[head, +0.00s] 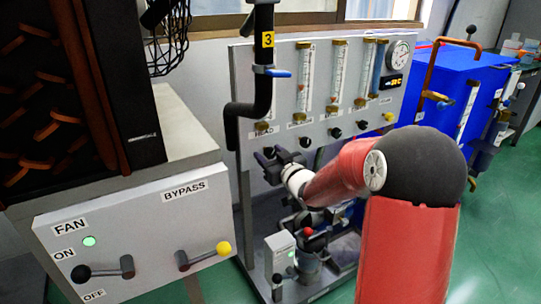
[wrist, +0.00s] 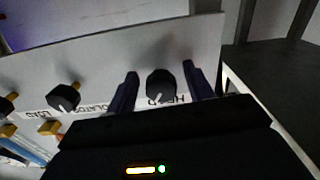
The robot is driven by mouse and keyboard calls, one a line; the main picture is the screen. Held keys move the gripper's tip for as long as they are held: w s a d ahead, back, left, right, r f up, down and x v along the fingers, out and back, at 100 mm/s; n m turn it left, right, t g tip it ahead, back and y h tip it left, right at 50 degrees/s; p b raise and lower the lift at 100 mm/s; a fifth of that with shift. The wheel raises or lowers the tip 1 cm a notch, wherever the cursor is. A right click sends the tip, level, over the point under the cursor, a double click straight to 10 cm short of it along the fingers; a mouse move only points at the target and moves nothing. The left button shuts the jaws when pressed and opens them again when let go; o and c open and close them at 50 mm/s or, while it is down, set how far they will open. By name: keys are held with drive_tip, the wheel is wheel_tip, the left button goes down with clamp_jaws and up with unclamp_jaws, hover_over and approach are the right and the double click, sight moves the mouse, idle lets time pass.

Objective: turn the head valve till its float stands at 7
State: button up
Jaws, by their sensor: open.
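In the head view my gripper (head: 274,156) is at the panel (head: 245,150) just below the HEAD label (head: 262,133) and hides the knob. The HEAD tube is mostly hidden behind a black pipe, so its float and reading cannot be made out.
The black pipe (head: 262,95) with a blue lever (head: 278,73) runs down in front of the panel's left. Another knob (wrist: 63,97) is beside the head valve. A grey FAN and BYPASS box (head: 140,235) is at the lower left. A blue tank (head: 445,90) stands right.

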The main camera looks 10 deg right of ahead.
drive_tip(key=c, duration=1)
drive_tip(key=shift+f+b, duration=0.15)
drive_tip(key=shift+b, duration=0.25)
drive_tip(key=n+b, duration=0.2)
drive_tip(key=b, duration=0.2)
drive_tip(key=shift+f+n, duration=0.2)
drive_tip(key=shift+n, duration=0.2)
drive_tip(key=n+b, duration=0.2)
drive_tip(key=b, duration=0.1)
drive_tip(key=shift+d+n+b, duration=0.1)
drive_tip(key=shift+n+b, duration=0.25)
drive_tip(key=shift+n, duration=0.05)
drive_tip(key=n+b, duration=0.2)
drive_tip(key=n, duration=0.1)
drive_tip(key=shift+r, duration=0.3)
drive_tip(key=shift+d+r+n+b, duration=0.1)
drive_tip(key=shift+n+b, duration=0.25)
drive_tip(key=shift+n, duration=1.35)
